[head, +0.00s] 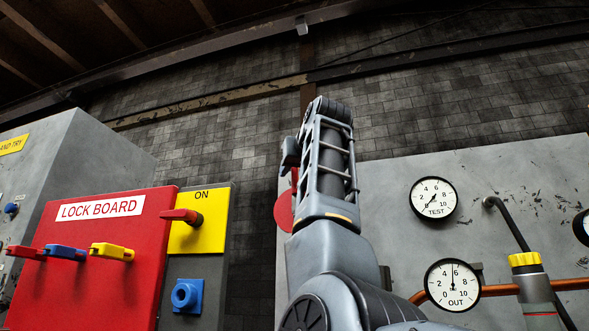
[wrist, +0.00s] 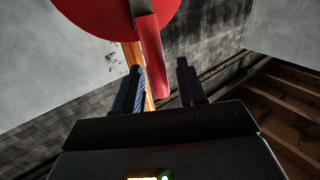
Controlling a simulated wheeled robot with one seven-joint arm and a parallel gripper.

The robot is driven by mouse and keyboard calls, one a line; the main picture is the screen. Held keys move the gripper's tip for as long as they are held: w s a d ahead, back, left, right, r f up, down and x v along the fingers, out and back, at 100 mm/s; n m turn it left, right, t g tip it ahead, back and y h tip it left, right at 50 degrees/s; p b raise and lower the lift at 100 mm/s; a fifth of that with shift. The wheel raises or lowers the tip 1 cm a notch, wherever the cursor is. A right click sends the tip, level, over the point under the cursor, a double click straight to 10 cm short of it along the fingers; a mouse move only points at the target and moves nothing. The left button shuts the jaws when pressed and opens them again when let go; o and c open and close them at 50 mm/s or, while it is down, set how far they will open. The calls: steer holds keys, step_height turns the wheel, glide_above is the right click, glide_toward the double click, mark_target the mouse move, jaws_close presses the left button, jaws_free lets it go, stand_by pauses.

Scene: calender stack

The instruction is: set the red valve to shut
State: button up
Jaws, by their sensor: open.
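The red valve shows in the wrist view as a round red disc (wrist: 85,14) with a red lever (wrist: 150,52) hanging across it and past its edge. In the head view only a slice of the red disc (head: 284,212) shows, with my arm hiding the rest. My gripper (wrist: 159,66) is open in the wrist view. The lever's free end appears between its two dark fingers, nearer the left one; I cannot tell whether they touch. In the head view the gripper's fingers are hidden behind my arm.
A copper pipe (wrist: 149,99) runs behind the lever. On the grey panel are a TEST gauge (head: 433,200), an OUT gauge (head: 452,285) and a yellow-topped fitting (head: 525,260). A red lock board (head: 105,245) and a red switch handle (head: 181,216) on a yellow ON plate stand left.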

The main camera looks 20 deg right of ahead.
jaws_close()
stand_by(0.3)
stand_by(0.3)
